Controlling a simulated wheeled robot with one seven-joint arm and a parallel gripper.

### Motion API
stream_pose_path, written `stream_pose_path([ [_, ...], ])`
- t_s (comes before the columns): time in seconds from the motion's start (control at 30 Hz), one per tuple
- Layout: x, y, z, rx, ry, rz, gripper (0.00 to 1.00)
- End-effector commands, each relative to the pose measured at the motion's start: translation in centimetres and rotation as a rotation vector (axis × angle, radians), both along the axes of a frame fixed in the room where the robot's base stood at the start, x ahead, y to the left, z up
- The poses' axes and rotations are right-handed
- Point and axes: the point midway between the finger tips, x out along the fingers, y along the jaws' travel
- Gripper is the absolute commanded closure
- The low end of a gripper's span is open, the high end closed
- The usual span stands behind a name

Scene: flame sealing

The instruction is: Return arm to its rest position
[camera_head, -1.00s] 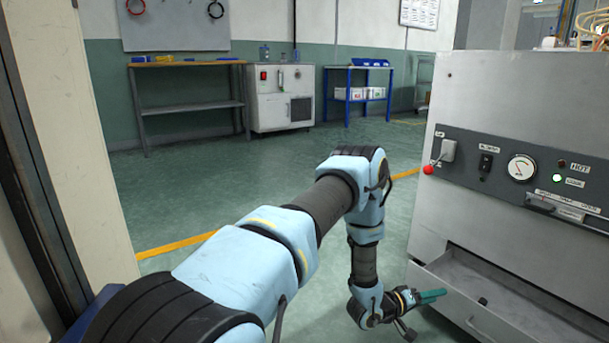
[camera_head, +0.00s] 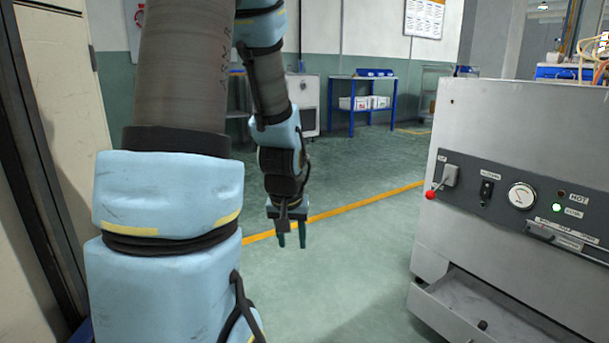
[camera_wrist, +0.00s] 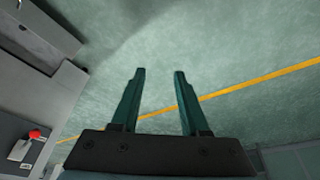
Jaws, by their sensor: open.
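My gripper (camera_head: 291,236) hangs pointing down in the head view, in the middle left of the picture, above the green floor and near the yellow line. It is clear of the machine. In the wrist view its two green fingers (camera_wrist: 159,75) are apart with only floor between them, so it is open and empty. My arm rises tall on the left of the head view, and its top runs out of the picture.
A grey machine (camera_head: 520,130) with a gauge, switches and a lit green lamp stands at right. A blue bench (camera_head: 362,100) stands behind. The floor between is clear.

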Motion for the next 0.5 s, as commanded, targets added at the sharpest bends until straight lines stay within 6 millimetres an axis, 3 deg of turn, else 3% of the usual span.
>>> stream_pose_path([
  [0.03, -1.5, 1.0, 1.3, 0.009, 0.024, 0.009, 0.55],
  [0.3, -9.3, 4.0, 4.7, 0.026, 0.181, 0.027, 0.55],
  [0.5, -8.9, 3.9, 8.9, 0.028, 0.177, 0.024, 0.55],
])
